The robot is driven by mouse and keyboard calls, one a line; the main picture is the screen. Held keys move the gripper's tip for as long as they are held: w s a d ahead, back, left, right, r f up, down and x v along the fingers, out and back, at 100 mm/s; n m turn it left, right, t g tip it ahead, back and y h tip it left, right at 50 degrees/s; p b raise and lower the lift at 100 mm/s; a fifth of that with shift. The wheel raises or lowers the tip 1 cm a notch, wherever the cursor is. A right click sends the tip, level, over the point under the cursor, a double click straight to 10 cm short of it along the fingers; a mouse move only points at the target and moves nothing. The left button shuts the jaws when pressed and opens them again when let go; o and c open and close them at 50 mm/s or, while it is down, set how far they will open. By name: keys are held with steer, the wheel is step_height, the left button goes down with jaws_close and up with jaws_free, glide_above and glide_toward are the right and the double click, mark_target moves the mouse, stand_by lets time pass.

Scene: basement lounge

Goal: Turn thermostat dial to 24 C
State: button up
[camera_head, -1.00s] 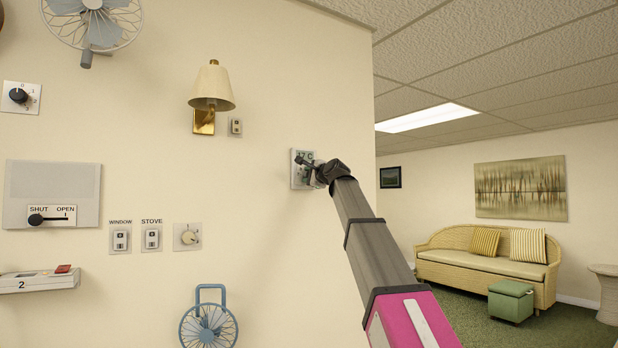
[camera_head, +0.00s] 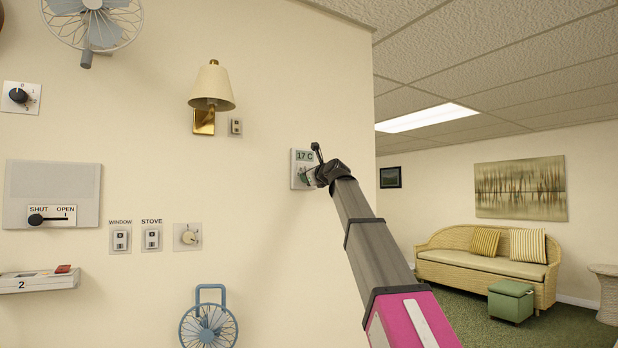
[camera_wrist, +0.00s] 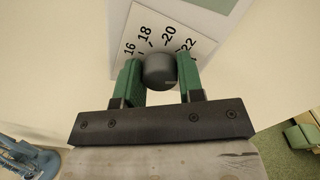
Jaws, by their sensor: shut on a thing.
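The thermostat (camera_head: 295,168) is a small white panel on the wall near its right-hand corner. Its green display (camera_head: 304,155) reads 17 C. In the wrist view its round grey dial (camera_wrist: 160,70) sits on a white scale plate (camera_wrist: 150,22) with the marks 16, 18, 20 and 22 visible; the rest of the scale is hidden. My gripper (camera_head: 309,165) is at the thermostat. In the wrist view its green fingers (camera_wrist: 158,78) are shut on the dial, one on each side. The dial's pointer cannot be made out.
On the wall to the left are a brass lamp (camera_head: 211,90), a light switch (camera_head: 236,126), window and stove switches (camera_head: 151,238), another small dial (camera_head: 188,237) and a blue fan (camera_head: 208,325). To the right, the wall ends and a room opens with a wicker sofa (camera_head: 480,268).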

steer(key=shift+f+m, duration=0.1)
steer(key=shift+m, duration=0.4)
steer(key=o, duration=0.9)
steer(key=shift+s+d, duration=0.1)
steer(key=v, duration=1)
steer(key=shift+s+d, duration=0.2)
steer(key=shift+s, duration=0.05)
